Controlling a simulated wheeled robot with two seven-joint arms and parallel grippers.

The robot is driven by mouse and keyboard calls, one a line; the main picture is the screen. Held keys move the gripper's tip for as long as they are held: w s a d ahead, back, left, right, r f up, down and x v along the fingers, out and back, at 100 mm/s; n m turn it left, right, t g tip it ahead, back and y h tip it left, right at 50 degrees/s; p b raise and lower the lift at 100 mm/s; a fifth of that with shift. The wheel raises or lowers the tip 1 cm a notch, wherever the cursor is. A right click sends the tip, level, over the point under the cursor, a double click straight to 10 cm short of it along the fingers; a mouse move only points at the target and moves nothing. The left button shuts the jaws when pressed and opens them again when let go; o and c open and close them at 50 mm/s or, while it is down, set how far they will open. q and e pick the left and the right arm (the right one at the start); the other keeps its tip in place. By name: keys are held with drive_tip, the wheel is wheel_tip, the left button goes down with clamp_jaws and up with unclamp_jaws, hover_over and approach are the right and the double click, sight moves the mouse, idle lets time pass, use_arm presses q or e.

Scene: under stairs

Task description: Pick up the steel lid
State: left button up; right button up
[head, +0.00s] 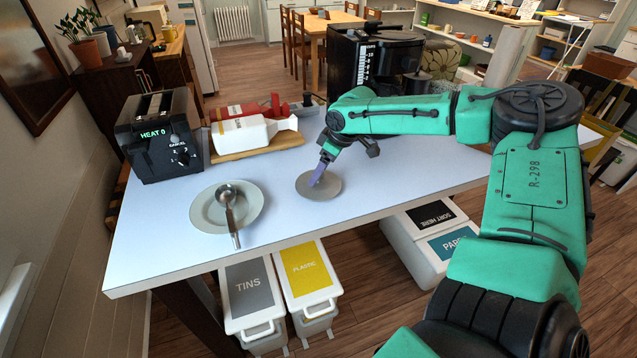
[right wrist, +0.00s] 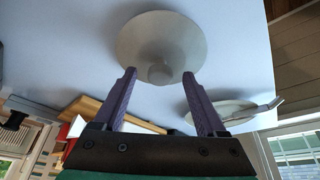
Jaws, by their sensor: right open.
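The steel lid (head: 326,190) is a flat grey disc lying on the pale table, right of the plate. In the right wrist view the lid (right wrist: 150,30) shows its round knob in the middle. My right gripper (head: 319,175) reaches down over the lid with its purple fingers. In the right wrist view the open gripper (right wrist: 158,74) has its fingertips on either side of the knob, near the lid's edge. Whether the fingers touch the lid cannot be told. My left gripper is not in view.
A grey plate (head: 207,214) with a steel ladle (head: 230,208) stands left of the lid. A black toaster (head: 160,135), a wooden board (head: 225,157) with red and white bottles and a black coffee machine (head: 345,60) stand behind. Bins (head: 251,290) stand below. The table right of the lid is clear.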

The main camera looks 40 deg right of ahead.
clamp_jaws()
drive_tip(key=shift+w, duration=0.1)
wheel_tip(320, 180, up, 20)
drive_tip(key=c, duration=0.9)
unclamp_jaws()
clamp_jaws()
